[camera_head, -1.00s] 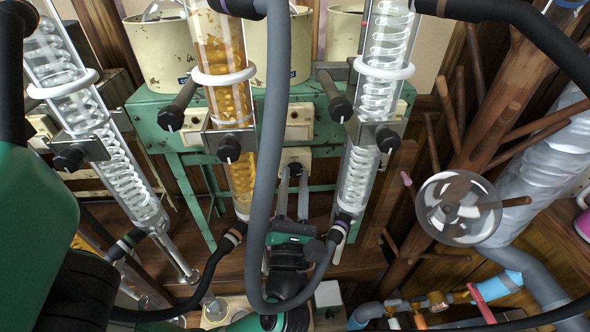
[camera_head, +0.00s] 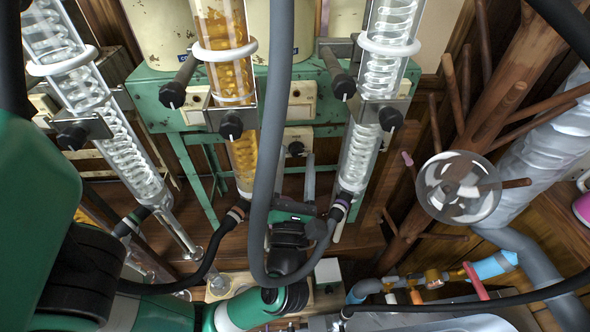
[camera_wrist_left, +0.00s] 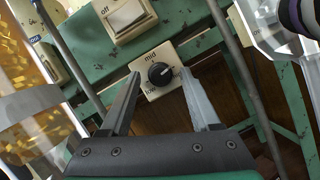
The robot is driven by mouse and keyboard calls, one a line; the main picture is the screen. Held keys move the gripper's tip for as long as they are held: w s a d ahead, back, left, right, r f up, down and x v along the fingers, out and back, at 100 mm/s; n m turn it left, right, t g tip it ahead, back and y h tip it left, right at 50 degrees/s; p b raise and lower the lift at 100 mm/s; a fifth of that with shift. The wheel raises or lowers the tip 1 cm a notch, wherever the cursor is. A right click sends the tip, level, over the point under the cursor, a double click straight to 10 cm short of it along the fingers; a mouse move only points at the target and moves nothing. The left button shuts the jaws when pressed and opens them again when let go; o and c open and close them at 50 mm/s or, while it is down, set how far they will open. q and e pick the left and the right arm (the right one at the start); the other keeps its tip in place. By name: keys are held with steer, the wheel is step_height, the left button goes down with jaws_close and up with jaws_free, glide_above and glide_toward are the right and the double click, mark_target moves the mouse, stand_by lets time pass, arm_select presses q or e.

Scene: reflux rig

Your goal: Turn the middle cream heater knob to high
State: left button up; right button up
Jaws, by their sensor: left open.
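The middle cream heater plate (camera_head: 298,135) carries a round black knob (camera_head: 296,148) under the green bench. In the left wrist view the plate (camera_wrist_left: 147,66) reads "mid" above the knob (camera_wrist_left: 160,73) and "low" at its lower left. The knob's pale pointer mark faces right, slightly up. Any label on the right is not visible. My left gripper (camera_head: 297,172) is open just below the knob in the head view. In the left wrist view its fingertips (camera_wrist_left: 160,76) lie left and right of the knob, with gaps; I cannot tell the depth. My right gripper is out of view.
A grey hose (camera_head: 272,130) hangs in front of the bench. An amber-filled condenser (camera_head: 243,160) and a clear coil condenser (camera_head: 362,150) flank the middle plate. Another cream plate with a switch (camera_wrist_left: 130,15) is above it. A round glass flask (camera_head: 458,198) is at right.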

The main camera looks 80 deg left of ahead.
arm_select(q)
steer(key=v, duration=1.1)
steer(key=shift+d+f, duration=0.15)
steer(key=shift+d, duration=0.05)
